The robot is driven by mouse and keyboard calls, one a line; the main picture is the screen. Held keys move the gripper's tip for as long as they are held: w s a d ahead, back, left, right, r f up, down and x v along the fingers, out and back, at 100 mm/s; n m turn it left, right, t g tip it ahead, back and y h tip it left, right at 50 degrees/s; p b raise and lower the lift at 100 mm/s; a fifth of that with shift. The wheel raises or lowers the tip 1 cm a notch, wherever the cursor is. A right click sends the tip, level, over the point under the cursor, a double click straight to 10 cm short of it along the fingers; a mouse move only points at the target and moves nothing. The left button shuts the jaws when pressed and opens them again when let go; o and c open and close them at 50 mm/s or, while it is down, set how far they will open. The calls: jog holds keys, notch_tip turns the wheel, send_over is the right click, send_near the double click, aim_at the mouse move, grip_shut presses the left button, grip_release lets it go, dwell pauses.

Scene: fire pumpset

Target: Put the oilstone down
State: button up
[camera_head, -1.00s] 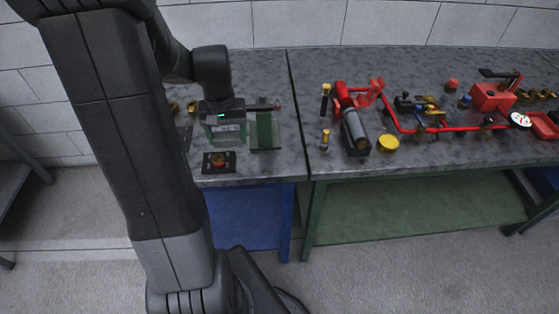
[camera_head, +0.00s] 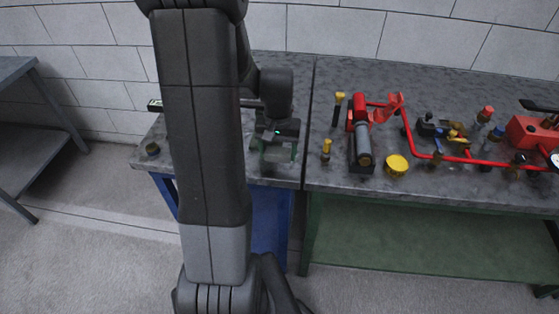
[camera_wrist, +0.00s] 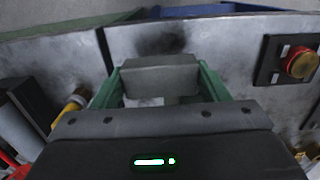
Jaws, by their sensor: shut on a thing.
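My gripper (camera_head: 279,155) is over the front right part of the left grey bench top (camera_head: 293,176), close to the seam between the two benches. In the wrist view my gripper (camera_wrist: 162,85) has its green fingers shut on the oilstone (camera_wrist: 160,75), a plain grey block lying across between them. A dark soft shadow lies on the bench beyond the block, and the block seems to be above the surface. Whether its underside touches the bench cannot be seen. In the head view the stone is too small to make out clearly.
On the right bench stand a yellow-topped fitting (camera_head: 326,150), a red and grey cylinder (camera_head: 362,140), a yellow cap (camera_head: 397,166) and red pipework (camera_head: 455,157). My arm hides much of the left bench.

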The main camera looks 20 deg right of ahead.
aim_at(278, 168)
jog(key=shift+f, duration=1.95)
jog(key=shift+f, duration=0.1)
jog(key=shift+f, duration=0.15)
jog(key=o, duration=1.1)
notch_tip(278, 168, up, 12)
jog(key=shift+w+d+r, duration=0.1)
jog(key=shift+r, duration=0.15)
